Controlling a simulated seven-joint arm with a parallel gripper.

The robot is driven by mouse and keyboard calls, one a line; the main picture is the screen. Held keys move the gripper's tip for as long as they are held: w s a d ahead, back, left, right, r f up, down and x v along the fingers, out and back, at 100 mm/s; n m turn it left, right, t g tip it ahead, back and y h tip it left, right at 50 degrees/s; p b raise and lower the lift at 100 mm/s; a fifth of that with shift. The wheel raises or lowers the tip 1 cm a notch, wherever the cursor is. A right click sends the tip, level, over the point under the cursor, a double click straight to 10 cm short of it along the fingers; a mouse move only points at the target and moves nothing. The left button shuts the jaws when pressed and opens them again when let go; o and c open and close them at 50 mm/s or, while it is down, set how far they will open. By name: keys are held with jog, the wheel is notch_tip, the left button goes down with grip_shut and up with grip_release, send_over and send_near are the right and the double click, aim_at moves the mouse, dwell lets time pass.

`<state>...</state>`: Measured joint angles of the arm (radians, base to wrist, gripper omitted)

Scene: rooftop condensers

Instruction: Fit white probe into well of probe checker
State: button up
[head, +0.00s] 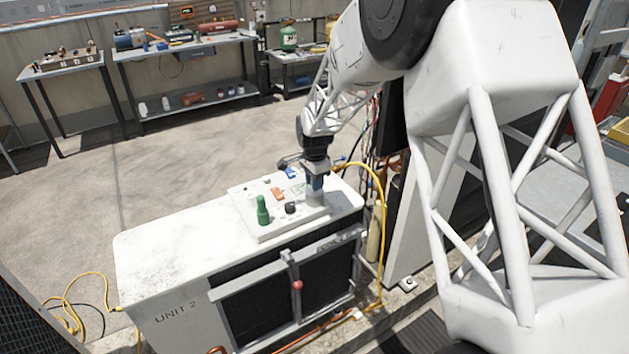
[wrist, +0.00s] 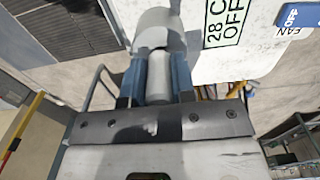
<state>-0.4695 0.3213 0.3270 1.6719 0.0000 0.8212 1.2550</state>
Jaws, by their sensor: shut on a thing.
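My gripper (head: 316,184) is above the right part of a white panel on the condenser unit. In the wrist view my gripper (wrist: 157,88) has its two blue fingers shut on the white probe (wrist: 158,75), a pale cylinder. Just beyond the probe is a wider pale round piece (wrist: 165,22), which looks like the well of the probe checker. The probe's end lines up with it or overlaps it; I cannot tell whether it is inside. In the head view the fingers hide the probe, and a pale upright piece (head: 315,198) shows below them.
The white panel (head: 262,232) bears a green bottle-shaped piece (head: 262,210), a black knob (head: 291,208), an orange piece (head: 277,194) and a blue piece (head: 291,172) near my gripper. It lies on the condenser unit (head: 160,250). A yellow hose (head: 381,200) runs along the right.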

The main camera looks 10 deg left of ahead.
jog(key=shift+f, duration=0.35)
jog(key=o, duration=1)
jog(key=shift+r, duration=3.9)
